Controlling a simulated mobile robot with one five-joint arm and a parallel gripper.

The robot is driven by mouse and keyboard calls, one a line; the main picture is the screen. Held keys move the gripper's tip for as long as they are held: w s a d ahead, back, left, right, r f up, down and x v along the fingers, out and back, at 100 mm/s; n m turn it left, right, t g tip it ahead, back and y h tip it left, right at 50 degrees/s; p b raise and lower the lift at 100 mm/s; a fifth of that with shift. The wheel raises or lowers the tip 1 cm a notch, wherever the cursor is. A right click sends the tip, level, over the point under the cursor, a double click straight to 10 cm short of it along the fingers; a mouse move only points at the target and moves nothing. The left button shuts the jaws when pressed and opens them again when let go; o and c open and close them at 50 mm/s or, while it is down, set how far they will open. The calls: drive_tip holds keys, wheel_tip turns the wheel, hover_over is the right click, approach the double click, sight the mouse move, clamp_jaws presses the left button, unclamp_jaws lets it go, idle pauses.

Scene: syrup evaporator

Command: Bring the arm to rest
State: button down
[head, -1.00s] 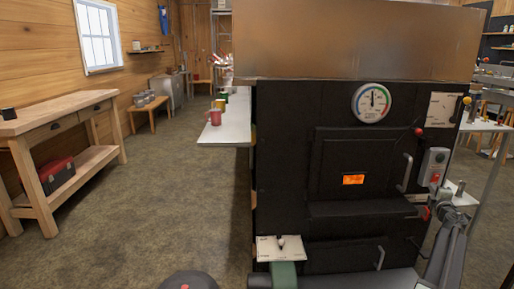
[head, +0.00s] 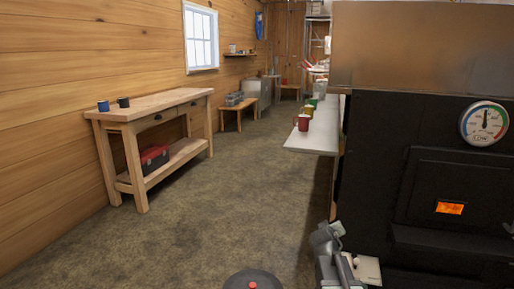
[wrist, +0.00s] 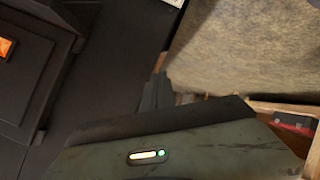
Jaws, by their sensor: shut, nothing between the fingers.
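My gripper shows in the wrist view (wrist: 156,92) as narrow dark grey fingers, shut with nothing between them. Behind it lies my dark wrist housing with a small lit indicator. In the head view my grey arm rises at the bottom, right of centre, in front of the black evaporator (head: 415,215); the fingertips are hard to make out there. The evaporator front also fills the left of the wrist view (wrist: 110,75), with its orange-lit window at the far left edge. Gripper and evaporator appear apart in the wrist view.
A wooden workbench (head: 150,103) with mugs on top and a red toolbox (head: 154,157) below stands at left. A white side shelf (head: 312,139) holding a red mug (head: 303,123) and others juts from the evaporator. The floor (head: 215,215) between them is clear.

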drive_tip(key=s+a+f+m+g+y, duration=0.15)
drive_tip(key=s+a+f+g, duration=0.25)
drive_tip(key=s, duration=0.4)
drive_tip(key=s+a+f+g+y, duration=0.25)
drive_tip(key=s+a+f, duration=0.2)
drive_tip(key=s, duration=0.35)
drive_tip(key=s+a+f+m+g+y, duration=0.1)
drive_tip(key=s+a+f+g, duration=0.3)
drive_tip(key=s, duration=0.4)
wheel_tip(320, 180, up, 36)
drive_tip(key=s+p, duration=0.1)
drive_tip(key=p, duration=3.5)
drive_tip(key=shift+r, duration=0.15)
drive_tip(key=shift+a+g, duration=0.1)
drive_tip(key=shift+g, duration=0.15)
drive_tip(key=shift+s, duration=0.1)
